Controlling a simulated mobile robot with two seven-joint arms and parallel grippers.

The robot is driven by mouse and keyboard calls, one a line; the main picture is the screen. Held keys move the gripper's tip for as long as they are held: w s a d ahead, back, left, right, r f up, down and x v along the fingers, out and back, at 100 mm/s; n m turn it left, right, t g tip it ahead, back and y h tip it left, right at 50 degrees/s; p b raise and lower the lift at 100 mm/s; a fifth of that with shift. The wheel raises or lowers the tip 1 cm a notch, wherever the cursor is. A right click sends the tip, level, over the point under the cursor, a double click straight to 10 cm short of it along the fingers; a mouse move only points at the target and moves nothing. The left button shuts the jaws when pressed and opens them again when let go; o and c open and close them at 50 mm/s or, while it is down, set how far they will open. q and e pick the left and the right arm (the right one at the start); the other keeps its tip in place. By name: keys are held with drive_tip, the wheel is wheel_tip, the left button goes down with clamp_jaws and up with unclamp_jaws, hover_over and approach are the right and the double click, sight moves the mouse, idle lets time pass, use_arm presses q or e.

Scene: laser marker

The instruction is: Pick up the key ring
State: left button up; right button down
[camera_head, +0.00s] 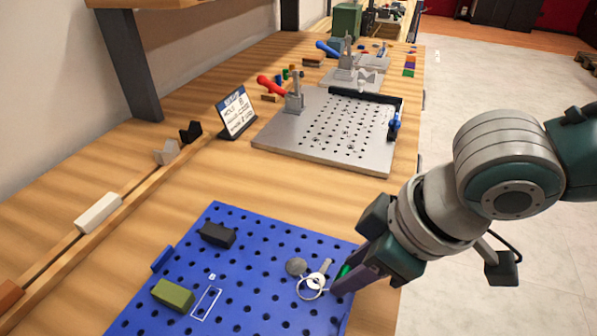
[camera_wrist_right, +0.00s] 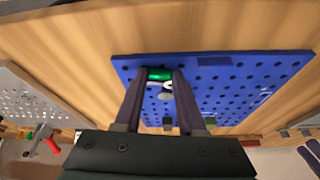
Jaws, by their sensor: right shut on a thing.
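The key ring (camera_head: 311,294) is on the blue pegboard plate in the head view, with a silver ring, a round grey tag, a key and a green part. My right gripper (camera_head: 349,278) is at its right side, low over the plate's right edge. In the right wrist view the two fingers of my right gripper (camera_wrist_right: 161,76) are shut on the green part of the key ring (camera_wrist_right: 159,74). The grey pieces hang or lie just beyond it. I cannot tell whether the ring still touches the plate. My left gripper is not in view.
The blue plate (camera_head: 258,232) also holds a black block (camera_head: 218,235) and an olive block (camera_head: 173,295). Bare wood lies between the plates.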

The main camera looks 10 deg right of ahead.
wheel_tip(320, 180, up, 20)
drive_tip(key=p, duration=0.3)
drive_tip(key=shift+a, duration=0.1)
idle(0.4)
